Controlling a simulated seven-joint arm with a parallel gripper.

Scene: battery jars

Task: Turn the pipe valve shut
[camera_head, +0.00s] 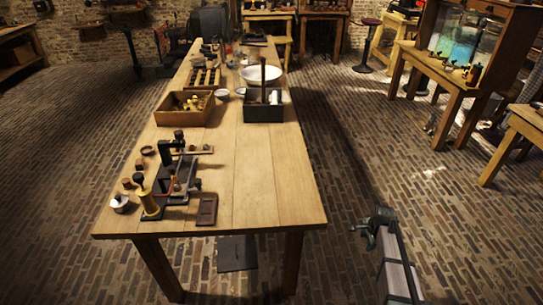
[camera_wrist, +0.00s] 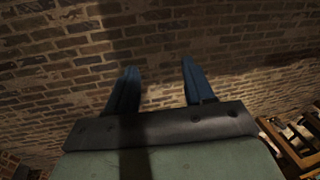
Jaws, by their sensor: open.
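I cannot pick out a pipe valve for certain in either view. In the head view, a dark apparatus with brass and reddish parts (camera_head: 172,172) stands on the near left of the long wooden table (camera_head: 255,195); its details are too small to tell whether it has a valve. My gripper (camera_wrist: 158,70) shows in the wrist view with its two blue fingers apart and nothing between them. The fingers point toward a brick surface (camera_wrist: 230,45), clear of any object that I can see.
The table also holds a brown box (camera_head: 185,117) of brass pieces, a dark box (camera_head: 263,113), a white dish (camera_head: 261,74) and a small brown tray (camera_head: 207,210). A bench with a glass tank (camera_head: 460,40) stands at the right. Brick floor lies open between.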

